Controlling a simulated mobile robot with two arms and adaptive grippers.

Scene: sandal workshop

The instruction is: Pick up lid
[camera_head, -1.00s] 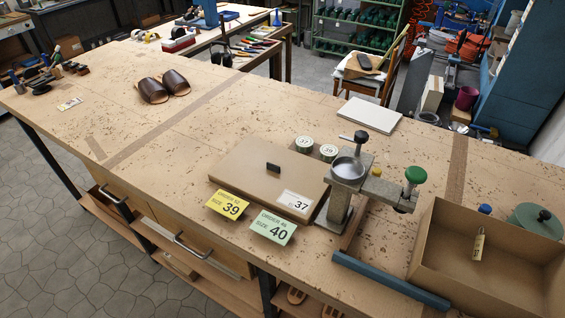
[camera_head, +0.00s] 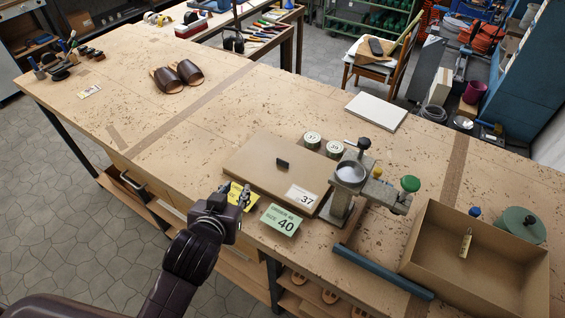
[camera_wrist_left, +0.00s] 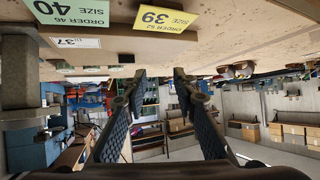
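A flat brown cardboard lid (camera_head: 262,178) with a small dark handle (camera_head: 282,163) lies on the workbench, with a white "37" card (camera_head: 301,196) at its front right corner. A round green lid (camera_head: 520,226) with a dark knob sits at the far right, by the open box. My left gripper (camera_head: 236,194) is in front of the brown lid's front left edge, over the yellow card, partly hiding it. In the left wrist view its fingers (camera_wrist_left: 158,76) are spread with nothing between them. My right gripper is not in view.
A green "40" card (camera_head: 281,219) lies beside the left gripper. A metal press (camera_head: 345,190) stands right of the brown lid, with two round tins (camera_head: 312,140) behind it. An open cardboard box (camera_head: 430,232) is at right. Brown sandals (camera_head: 178,75) lie far left; the bench between is clear.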

